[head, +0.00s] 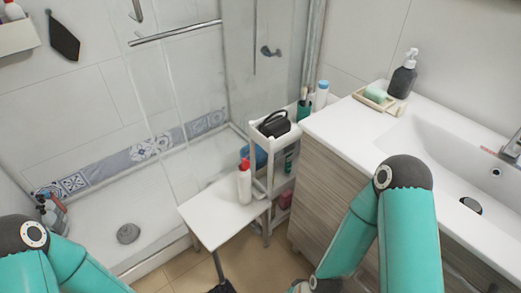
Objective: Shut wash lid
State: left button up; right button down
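A white wash bottle (244,186) with a red lid (244,164) stands upright on a small white table (205,212) in the middle of the head view. The lid is too small to tell whether it is open or shut. My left arm comes in at the lower left and leaves through the bottom edge, so its gripper is out of view. My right arm bends in front of the vanity and runs down to the bottom edge. Its gripper does not show either. Nothing of mine touches the bottle.
A white cart (257,139) with a black item (273,124) on top stands just behind the table. The wooden vanity (340,190) with a sink (450,165) is at right. Several bottles (50,212) stand in the shower corner at left. Space above the table is clear.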

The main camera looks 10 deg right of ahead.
aim_at(245, 164)
jog(key=z, duration=0.2)
jog(key=i, duration=0.95)
jog(key=u, duration=0.45)
